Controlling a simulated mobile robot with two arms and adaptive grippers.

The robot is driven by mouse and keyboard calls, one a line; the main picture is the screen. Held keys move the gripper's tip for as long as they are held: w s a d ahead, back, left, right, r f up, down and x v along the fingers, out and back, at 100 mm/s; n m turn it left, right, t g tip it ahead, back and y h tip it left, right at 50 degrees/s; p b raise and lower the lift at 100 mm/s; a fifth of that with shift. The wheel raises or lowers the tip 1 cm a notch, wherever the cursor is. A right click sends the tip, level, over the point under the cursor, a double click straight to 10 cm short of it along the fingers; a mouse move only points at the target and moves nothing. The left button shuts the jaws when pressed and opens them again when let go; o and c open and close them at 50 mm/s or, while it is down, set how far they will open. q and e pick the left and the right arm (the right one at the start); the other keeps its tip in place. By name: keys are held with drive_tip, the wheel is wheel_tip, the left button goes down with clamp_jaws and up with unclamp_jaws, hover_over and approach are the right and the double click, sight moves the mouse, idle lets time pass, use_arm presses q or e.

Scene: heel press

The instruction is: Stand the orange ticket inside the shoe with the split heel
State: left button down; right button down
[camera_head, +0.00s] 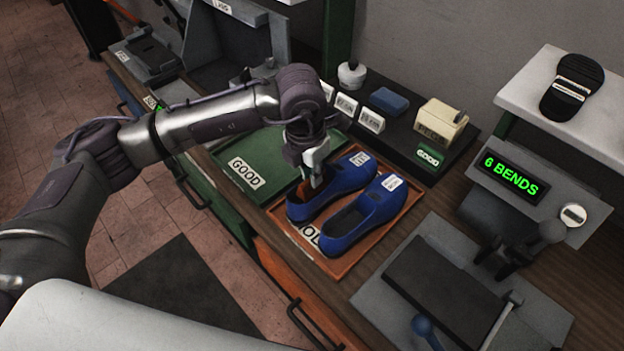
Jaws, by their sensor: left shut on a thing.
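Two blue shoes lie side by side in the orange tray (366,249): the left shoe (345,184) and the right shoe (376,213). Each has a small white tag at its far end. My left gripper (315,182) reaches down over the opening of the left shoe, near its heel end. It is shut on the orange ticket (305,191), a small orange piece mostly hidden by the fingers and the shoe. I cannot tell whether the ticket touches the shoe's inside. The heel split is too small to make out. My right gripper is out of view.
A green tray (222,157) marked GOOD lies left of the orange tray. Behind are white labelled blocks (371,121), a blue pad (389,101) and a cream dispenser (441,122). A press with a "6 BENDS" display (510,177) stands at the right.

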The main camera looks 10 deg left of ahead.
sight(308, 181)
use_arm(q)
wheel_tip(308, 181, down, 3)
drive_tip(key=shift+s+f+p, duration=0.1)
drive_tip(key=shift+f+p, duration=0.1)
drive_tip(key=shift+p, duration=0.55)
drive_tip(key=shift+f, duration=0.2)
drive_tip(key=shift+f, duration=0.1)
drive_tip(key=c, duration=1.4)
unclamp_jaws()
drive_tip(key=shift+c, duration=0.2)
drive_tip(key=r+b, duration=0.1)
drive_tip(key=r, duration=0.2)
drive_tip(key=r+b, duration=0.1)
drive_tip(key=r, duration=0.3)
drive_tip(key=s+r+b, duration=0.1)
drive_tip(key=r, duration=0.2)
drive_tip(key=shift+a+r+b, duration=0.3)
drive_tip(key=shift+r+b, duration=0.1)
drive_tip(key=shift+s+r, duration=0.1)
drive_tip(key=shift+r, duration=0.55)
